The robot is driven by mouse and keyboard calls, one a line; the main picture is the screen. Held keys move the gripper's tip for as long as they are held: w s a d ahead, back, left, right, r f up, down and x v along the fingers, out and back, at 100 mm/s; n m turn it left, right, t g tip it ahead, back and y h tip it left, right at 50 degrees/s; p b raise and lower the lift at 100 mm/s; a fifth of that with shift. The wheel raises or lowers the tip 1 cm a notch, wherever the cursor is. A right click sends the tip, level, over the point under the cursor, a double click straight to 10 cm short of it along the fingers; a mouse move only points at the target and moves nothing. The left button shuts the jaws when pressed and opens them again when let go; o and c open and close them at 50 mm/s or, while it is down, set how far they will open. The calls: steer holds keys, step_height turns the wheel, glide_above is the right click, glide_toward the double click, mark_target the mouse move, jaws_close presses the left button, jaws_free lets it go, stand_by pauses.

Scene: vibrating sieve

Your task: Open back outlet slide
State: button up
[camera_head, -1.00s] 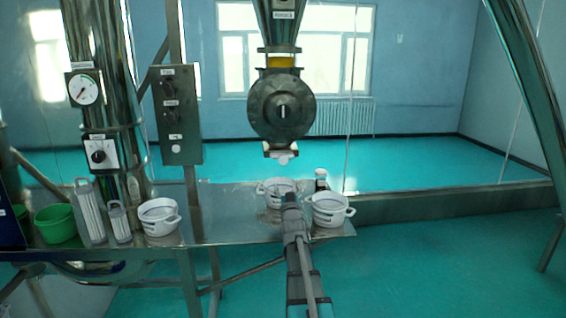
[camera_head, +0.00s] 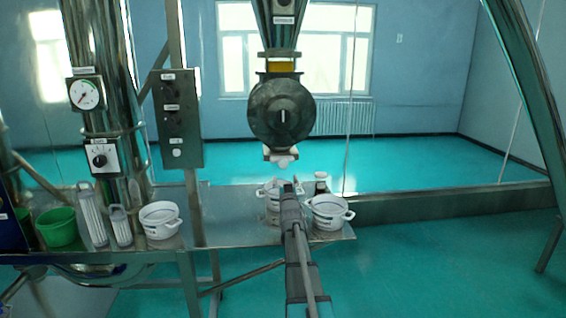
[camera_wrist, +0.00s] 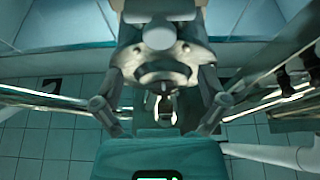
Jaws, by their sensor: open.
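A grey round valve body (camera_head: 282,112) hangs below a steel chute in the head view. A pale fitting with a white knob (camera_head: 284,160), which looks like the outlet slide, sits at its lower end. My gripper (camera_head: 289,188) is just below it; its fingers are hard to make out there. In the wrist view my gripper (camera_wrist: 160,95) is open, with its two fingers spread apart. A white rounded knob (camera_wrist: 159,35) on a pale metal part shows ahead of the fingers. I cannot tell if they touch it. The slide's own position is unclear.
A steel shelf (camera_head: 225,222) runs below the outlet. White pots stand on it: one (camera_head: 329,211) right of my arm, one (camera_head: 160,219) at left, one partly behind the arm. A green bucket (camera_head: 57,228) and a control box (camera_head: 176,118) are further left.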

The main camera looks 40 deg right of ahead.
mark_target(284, 165)
steer(key=p+x, duration=0.2)
steer(key=x, duration=0.6)
steer(key=shift+p, duration=0.3)
